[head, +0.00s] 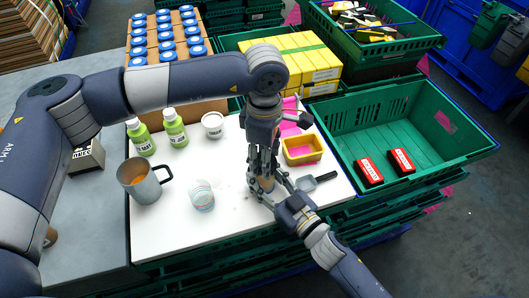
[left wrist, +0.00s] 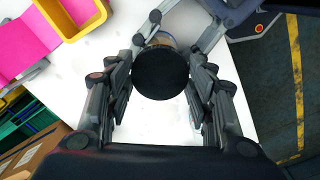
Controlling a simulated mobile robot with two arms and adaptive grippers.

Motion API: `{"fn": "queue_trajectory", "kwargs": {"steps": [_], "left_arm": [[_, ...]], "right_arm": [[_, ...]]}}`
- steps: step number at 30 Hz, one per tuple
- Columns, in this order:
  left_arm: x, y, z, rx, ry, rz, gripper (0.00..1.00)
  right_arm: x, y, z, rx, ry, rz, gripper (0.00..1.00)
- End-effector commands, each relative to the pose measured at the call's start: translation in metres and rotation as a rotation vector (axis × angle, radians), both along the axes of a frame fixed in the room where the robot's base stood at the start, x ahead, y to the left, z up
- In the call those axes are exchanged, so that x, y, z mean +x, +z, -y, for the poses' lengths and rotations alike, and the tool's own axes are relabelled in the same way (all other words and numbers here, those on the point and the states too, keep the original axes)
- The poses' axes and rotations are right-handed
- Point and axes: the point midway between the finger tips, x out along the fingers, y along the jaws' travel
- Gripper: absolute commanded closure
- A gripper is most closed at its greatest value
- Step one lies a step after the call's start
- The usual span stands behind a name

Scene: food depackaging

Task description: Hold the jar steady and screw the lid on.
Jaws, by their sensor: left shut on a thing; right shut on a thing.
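The jar (head: 264,184), with a tan side, stands on the white table top, mostly hidden by my grippers in the head view. My right gripper (head: 268,192) reaches in from the lower right and is shut on the jar low down. My left gripper (head: 261,166) points straight down over it. In the left wrist view the round black lid (left wrist: 160,72) sits between the fingers of my left gripper (left wrist: 160,78), which is shut on it. A strip of the jar (left wrist: 162,38) shows past the lid. I cannot tell whether the lid is seated on the rim.
Close by are a yellow tray (head: 303,150), a dark scoop (head: 318,181), a clear cup (head: 202,195), a grey mug (head: 143,182), green bottles (head: 175,130) and a white tub (head: 213,125). A green crate (head: 440,150) with two red packs stands right.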

Motion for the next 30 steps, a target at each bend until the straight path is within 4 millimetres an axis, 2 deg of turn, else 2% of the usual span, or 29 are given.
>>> {"fn": "queue_trajectory", "kwargs": {"steps": [5,30], "left_arm": [[0.000,-0.008,0.001,-0.001,0.000,0.000,0.58],[0.000,-0.015,0.000,0.000,0.000,0.001,0.58]], "right_arm": [[0.000,0.000,0.000,0.000,0.000,0.000,1.00],[0.000,0.000,0.000,0.000,0.000,0.000,1.00]]}}
